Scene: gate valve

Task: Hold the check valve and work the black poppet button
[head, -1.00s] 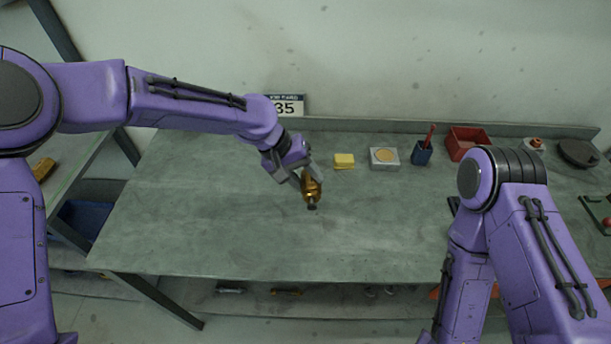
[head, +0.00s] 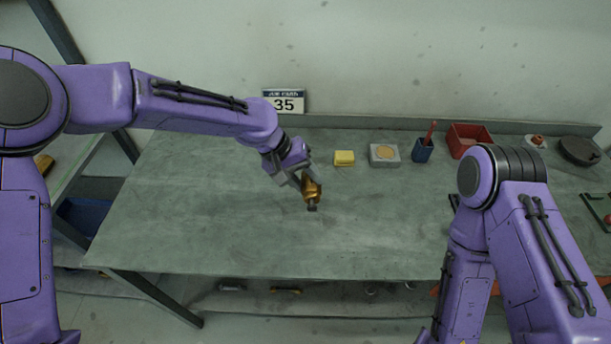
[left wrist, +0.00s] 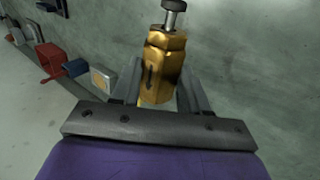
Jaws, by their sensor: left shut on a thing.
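The brass check valve (head: 311,190) is in my left gripper (head: 308,182), over the middle of the bench in the head view. The gripper is shut on its body. In the left wrist view the valve (left wrist: 161,62) shows a hexagonal brass body with a dark arrow mark, between the two grey fingers of my left gripper (left wrist: 158,92). The black poppet button (left wrist: 174,6) sticks out of the valve's free end, pointing away from the gripper. In the head view the button (head: 312,207) points down toward the front of the bench. My right arm is at the right; its gripper is out of sight.
The grey-green bench (head: 220,220) is clear around the valve. Along its back are a yellow block (head: 344,158), a grey box with a tan round top (head: 384,155), a blue cup with a red item (head: 422,151) and a red bin (head: 468,139).

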